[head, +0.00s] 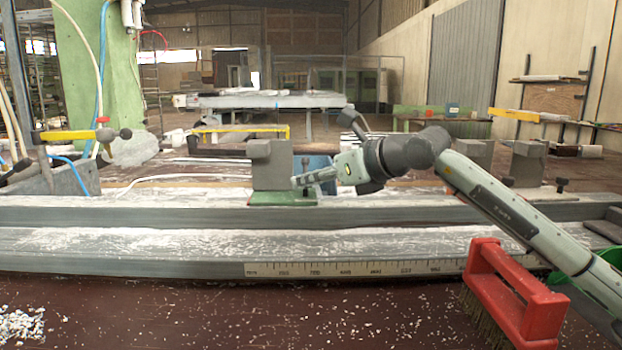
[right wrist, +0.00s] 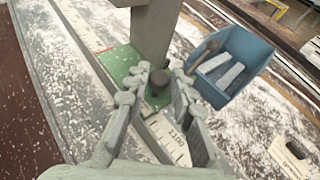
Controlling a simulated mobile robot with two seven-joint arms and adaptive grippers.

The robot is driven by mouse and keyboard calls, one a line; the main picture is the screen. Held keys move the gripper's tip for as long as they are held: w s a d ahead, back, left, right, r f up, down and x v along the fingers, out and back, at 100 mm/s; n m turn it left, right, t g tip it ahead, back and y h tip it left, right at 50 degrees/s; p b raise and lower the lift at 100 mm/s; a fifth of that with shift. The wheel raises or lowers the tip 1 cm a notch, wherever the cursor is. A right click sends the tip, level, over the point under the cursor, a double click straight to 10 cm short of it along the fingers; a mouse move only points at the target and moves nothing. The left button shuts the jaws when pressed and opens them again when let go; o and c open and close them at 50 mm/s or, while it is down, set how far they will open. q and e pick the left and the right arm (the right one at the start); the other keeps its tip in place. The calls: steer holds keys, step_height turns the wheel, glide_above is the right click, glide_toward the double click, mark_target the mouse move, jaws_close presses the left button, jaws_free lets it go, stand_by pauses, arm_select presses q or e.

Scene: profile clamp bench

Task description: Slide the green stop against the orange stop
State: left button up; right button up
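The green stop (head: 270,172) is a tall grey block on a green base, standing upright on the long rail (head: 150,215). Its green base (right wrist: 122,66) and dark round knob (right wrist: 158,82) show in the right wrist view. My right gripper (head: 300,180) reaches in from the right, low beside the block. My left gripper is out of view.
A red-handled brush (head: 515,290) lies in front of the rail at right. A blue bin (right wrist: 232,60) stands behind the rail near the green stop. A scale strip (head: 345,269) runs along the rail's front. Pale chips litter the bench. My right arm crosses before the right-hand blocks.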

jaws_close()
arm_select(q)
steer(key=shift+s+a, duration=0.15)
arm_select(e)
steer(key=shift+d, duration=0.1)
steer(key=shift+d, duration=0.2)
steer(key=d+b, duration=0.2)
steer(key=d, duration=1.3)
steer(key=shift+d+f+b, duration=0.1)
steer(key=shift+d+b, duration=0.05)
steer(key=shift+b, duration=0.15)
steer(key=d, duration=1.1)
steer(key=shift+d, duration=0.2)
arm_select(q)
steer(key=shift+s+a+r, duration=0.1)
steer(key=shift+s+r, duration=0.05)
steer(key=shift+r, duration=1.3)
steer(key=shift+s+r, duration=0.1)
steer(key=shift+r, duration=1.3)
arm_select(e)
steer(key=shift+d, duration=0.7)
